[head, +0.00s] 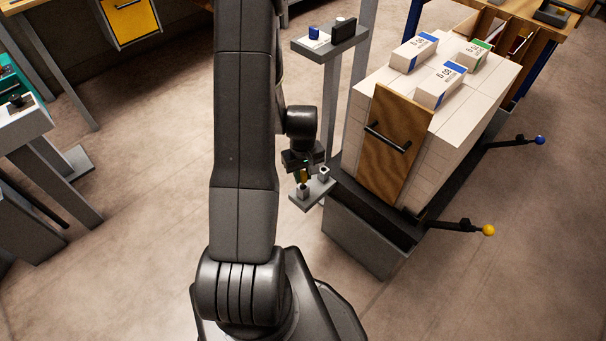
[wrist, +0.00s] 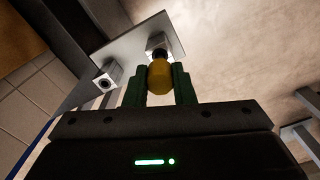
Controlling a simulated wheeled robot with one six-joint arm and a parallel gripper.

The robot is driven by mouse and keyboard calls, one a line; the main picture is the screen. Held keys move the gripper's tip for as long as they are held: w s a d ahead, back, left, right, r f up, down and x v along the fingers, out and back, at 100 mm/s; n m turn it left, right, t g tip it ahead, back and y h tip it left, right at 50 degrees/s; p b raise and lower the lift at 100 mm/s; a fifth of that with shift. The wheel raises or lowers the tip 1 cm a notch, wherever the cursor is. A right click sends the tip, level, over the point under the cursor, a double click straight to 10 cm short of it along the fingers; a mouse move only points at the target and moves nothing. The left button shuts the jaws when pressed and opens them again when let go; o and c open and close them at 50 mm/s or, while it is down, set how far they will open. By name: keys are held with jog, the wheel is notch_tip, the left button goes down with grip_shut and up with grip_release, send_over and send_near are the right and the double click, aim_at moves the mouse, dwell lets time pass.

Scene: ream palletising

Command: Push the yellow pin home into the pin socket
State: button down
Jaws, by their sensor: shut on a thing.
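My gripper (head: 302,174) is low beside the column of the stand, over a small grey shelf (head: 315,193). In the wrist view its green fingers (wrist: 160,88) are shut on the yellow pin (wrist: 160,76), one on each side. The pin also shows in the head view (head: 303,177), upright above a grey block socket (head: 303,191). In the wrist view a dark part of the pin meets that socket (wrist: 157,42). How deep it sits is hidden. A second block (wrist: 105,82) with an open hole stands on the same shelf, also in the head view (head: 323,173).
A wood-fronted pallet stack (head: 400,135) with white reams on top stands close to the right of the shelf. Levers with a yellow knob (head: 489,230) and a blue knob (head: 540,140) stick out. An upper shelf (head: 330,45) holds small items.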

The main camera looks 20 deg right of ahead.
aim_at(303, 173)
jog(key=shift+r+p, duration=0.65)
jog(key=shift+r, duration=0.5)
jog(key=shift+r, duration=0.1)
jog(key=shift+r+p, duration=1.3)
jog(key=shift+r, duration=0.65)
